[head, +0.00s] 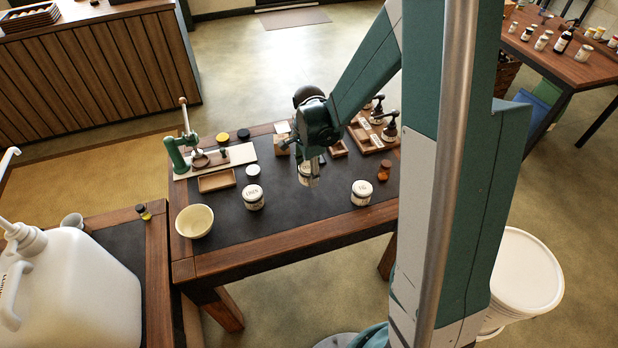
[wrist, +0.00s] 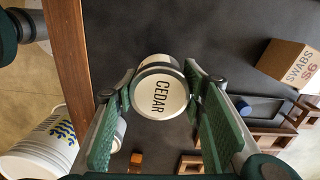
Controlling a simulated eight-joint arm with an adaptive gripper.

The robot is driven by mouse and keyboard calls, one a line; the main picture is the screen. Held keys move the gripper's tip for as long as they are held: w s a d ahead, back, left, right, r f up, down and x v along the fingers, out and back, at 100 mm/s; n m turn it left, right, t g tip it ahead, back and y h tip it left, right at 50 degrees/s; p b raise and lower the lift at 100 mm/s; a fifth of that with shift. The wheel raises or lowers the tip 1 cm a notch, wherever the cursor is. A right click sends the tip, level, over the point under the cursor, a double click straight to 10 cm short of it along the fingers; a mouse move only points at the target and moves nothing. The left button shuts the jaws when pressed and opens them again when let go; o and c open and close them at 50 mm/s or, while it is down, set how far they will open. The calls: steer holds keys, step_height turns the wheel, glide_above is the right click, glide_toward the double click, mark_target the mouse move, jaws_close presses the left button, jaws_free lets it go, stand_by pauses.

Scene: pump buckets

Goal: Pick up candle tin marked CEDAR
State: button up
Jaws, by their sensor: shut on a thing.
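The white candle tin marked CEDAR (wrist: 160,96) is between the green finger pads of my gripper (wrist: 158,82) in the wrist view, its lettered lid facing the camera. The gripper is shut on it, a pad on each side. In the head view my gripper (head: 309,172) points down over the dark tabletop, and the tin (head: 303,174) is partly hidden behind its fingers. I cannot tell whether the tin's base touches the table.
A second white tin (head: 252,198) stands left and another (head: 361,193) right, near the table's front edge. A cream bowl (head: 195,221) and a green press (head: 178,155) are at left. A SWABS box (wrist: 288,63) is nearby.

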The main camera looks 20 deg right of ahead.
mark_target(309, 167)
steer(key=shift+r+p, duration=0.35)
steer(key=shift+r, duration=1.85)
